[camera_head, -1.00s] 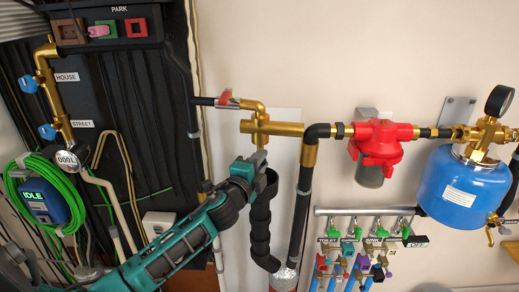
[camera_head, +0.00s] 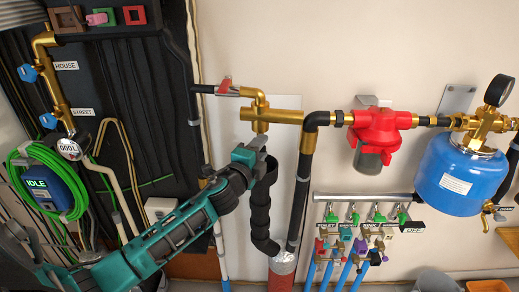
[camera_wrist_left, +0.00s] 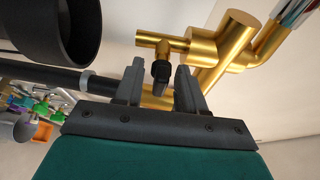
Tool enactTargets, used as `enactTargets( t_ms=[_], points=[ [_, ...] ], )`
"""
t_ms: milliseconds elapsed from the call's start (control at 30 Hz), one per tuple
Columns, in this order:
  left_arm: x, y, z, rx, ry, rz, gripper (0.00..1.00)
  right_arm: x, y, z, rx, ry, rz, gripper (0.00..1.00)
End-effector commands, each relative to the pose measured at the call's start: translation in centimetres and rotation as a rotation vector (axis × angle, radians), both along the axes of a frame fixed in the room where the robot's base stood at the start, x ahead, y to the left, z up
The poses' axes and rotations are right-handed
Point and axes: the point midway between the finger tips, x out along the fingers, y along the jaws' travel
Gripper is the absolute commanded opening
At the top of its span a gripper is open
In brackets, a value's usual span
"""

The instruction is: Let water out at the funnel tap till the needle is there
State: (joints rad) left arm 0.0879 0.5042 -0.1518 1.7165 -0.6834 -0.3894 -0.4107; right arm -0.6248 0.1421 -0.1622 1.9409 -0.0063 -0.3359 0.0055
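The funnel tap, a small black handle on a brass stem, shows in the left wrist view (camera_wrist_left: 160,72); in the head view my gripper hides it. My left gripper (camera_wrist_left: 158,88) has its two fingers apart on either side of the handle, with gaps visible. In the head view my left gripper (camera_head: 256,150) is just below the brass pipe (camera_head: 270,115). The black funnel (camera_head: 262,205) opens beside it and also shows in the left wrist view (camera_wrist_left: 60,30). The gauge (camera_head: 499,90) is tilted away, so its needle cannot be read. My right gripper is not in view.
A red-handled valve (camera_head: 225,86) sits left of the brass pipe. A red filter (camera_head: 376,128) and a blue tank (camera_head: 462,180) are to the right. Green-handled valves (camera_head: 352,216) line a manifold below. A dark panel (camera_head: 150,90) fills the left.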

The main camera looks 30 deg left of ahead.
Motion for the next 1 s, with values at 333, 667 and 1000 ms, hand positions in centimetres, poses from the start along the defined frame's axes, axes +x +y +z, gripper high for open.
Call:
enactTargets(
  t_ms=[333,667,1000],
  points=[
    [-1.5,-0.3,-0.1,-0.001,0.001,-0.001,0.39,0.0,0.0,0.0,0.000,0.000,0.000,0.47],
    [-7.5,-1.2,-0.1,-0.002,0.003,-0.001,0.39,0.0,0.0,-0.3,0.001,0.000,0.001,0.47],
    [-12.0,-1.9,0.0,-0.001,0.001,0.000,0.39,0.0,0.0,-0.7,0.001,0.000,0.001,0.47]
  ],
)
